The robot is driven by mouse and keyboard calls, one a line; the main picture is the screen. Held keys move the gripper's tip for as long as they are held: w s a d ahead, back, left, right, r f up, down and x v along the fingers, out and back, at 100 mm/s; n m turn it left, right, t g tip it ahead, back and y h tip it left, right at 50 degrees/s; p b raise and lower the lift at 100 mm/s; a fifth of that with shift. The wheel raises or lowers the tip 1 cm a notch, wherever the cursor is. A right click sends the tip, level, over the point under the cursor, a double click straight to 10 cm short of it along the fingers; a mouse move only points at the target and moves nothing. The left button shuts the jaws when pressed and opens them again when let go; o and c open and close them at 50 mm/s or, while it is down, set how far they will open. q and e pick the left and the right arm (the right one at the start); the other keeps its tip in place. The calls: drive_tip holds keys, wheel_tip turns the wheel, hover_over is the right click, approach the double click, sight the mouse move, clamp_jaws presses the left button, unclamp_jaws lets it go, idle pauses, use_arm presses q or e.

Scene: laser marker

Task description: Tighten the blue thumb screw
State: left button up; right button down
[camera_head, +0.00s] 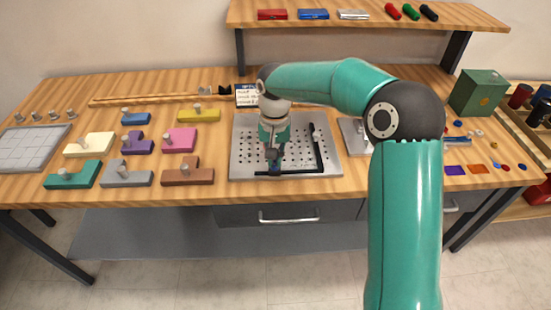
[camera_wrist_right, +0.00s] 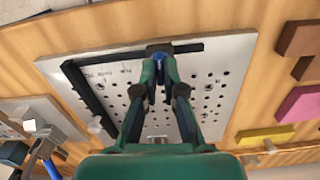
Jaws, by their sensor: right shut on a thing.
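The blue thumb screw (camera_wrist_right: 159,62) shows between my right gripper's fingertips in the right wrist view, at the black L-shaped fence (camera_wrist_right: 110,56). My right gripper (camera_wrist_right: 160,72) is shut on it, and the fingers hide much of the screw. In the head view my right gripper (camera_head: 274,158) points down over the front part of the perforated grey plate (camera_head: 240,150), at the front bar of the fence (camera_head: 300,173). The screw is too small and covered there to make out. How far it is turned in cannot be told. My left gripper is not in view.
Several coloured blocks with knobs, such as a brown one (camera_head: 200,177) and a pink one (camera_head: 180,140), lie left of the plate. A green box (camera_head: 478,92) stands at the back right. A shelf (camera_head: 365,20) with small tools runs along the back.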

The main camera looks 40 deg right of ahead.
sight(275, 161)
drive_tip(key=m, duration=0.4)
drive_tip(key=shift+m+b, duration=0.35)
drive_tip(key=shift+m, duration=0.05)
idle(0.4)
drive_tip(key=c, duration=1.3)
unclamp_jaws()
wheel_tip(275, 161, up, 12)
